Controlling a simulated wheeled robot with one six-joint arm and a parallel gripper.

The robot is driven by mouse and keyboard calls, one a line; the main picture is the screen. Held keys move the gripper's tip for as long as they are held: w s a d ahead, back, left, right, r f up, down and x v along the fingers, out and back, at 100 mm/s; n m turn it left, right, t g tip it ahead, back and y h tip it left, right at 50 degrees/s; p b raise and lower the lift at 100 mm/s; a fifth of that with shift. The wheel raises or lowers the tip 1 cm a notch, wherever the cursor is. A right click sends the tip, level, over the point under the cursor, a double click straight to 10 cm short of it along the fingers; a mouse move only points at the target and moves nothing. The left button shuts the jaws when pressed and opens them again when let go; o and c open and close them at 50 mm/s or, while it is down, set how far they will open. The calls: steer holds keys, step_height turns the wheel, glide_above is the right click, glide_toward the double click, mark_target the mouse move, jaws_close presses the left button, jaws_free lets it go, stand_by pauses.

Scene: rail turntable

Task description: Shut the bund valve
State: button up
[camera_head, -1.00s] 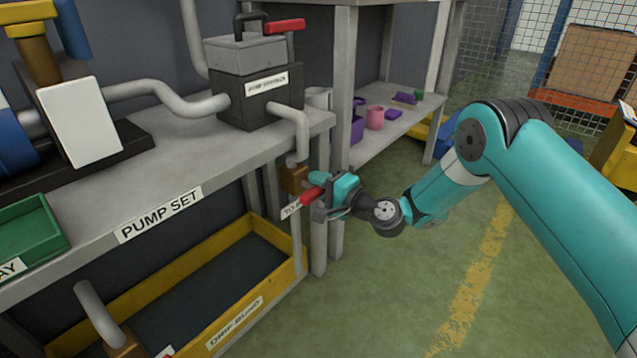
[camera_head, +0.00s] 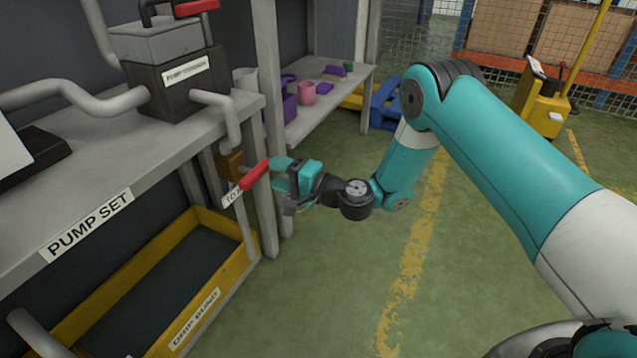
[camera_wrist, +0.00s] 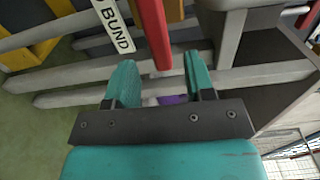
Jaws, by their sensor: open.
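The bund valve has a brown body (camera_head: 230,164) on the pipe below the pump bench and a red lever (camera_head: 256,174) sticking out toward my gripper. A white tag (camera_head: 232,196) hangs beside it; in the wrist view the tag (camera_wrist: 114,27) reads "BUND". My gripper (camera_head: 278,177) is just right of the lever, its fingers toward it. In the wrist view my gripper (camera_wrist: 160,66) is open, and the red lever (camera_wrist: 153,32) reaches down to the gap between the fingertips. I cannot tell whether it touches either finger.
A yellow drip bund tray (camera_head: 215,290) lies under the bench marked PUMP SET (camera_head: 85,222). Grey bench legs (camera_head: 266,215) stand close behind my gripper. A shelf (camera_head: 330,105) with purple and pink items is behind.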

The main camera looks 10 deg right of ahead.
steer(key=b+v, duration=1.1)
steer(key=b, duration=0.6)
steer(key=shift+s, duration=0.1)
steer(key=s+a+r+n+g+p, duration=0.3)
steer(key=s+r+n+g+p, duration=0.1)
steer(key=s+r+n+p, duration=0.15)
steer(key=s+a+r+n+g+p, duration=0.3)
steer(key=s+r+n+p, duration=0.1)
steer(key=s+r+p, duration=0.15)
steer(key=s+d+r+n+g+h+p, duration=0.25)
steer(key=s+d+r+h+p, duration=0.25)
steer(key=s+r+p, duration=0.25)
steer(key=s+d+r+n+g+h+p, duration=0.2)
steer(key=s+d+r+n+h+p, duration=0.25)
steer(key=s, duration=0.45)
step_height(320, 180, up, 37)
steer(key=m+p, duration=0.1)
steer(key=p, duration=3.6)
steer(key=shift+w+a+m, duration=0.15)
steer(key=shift+a+m, duration=0.1)
steer(key=shift+m, duration=0.1)
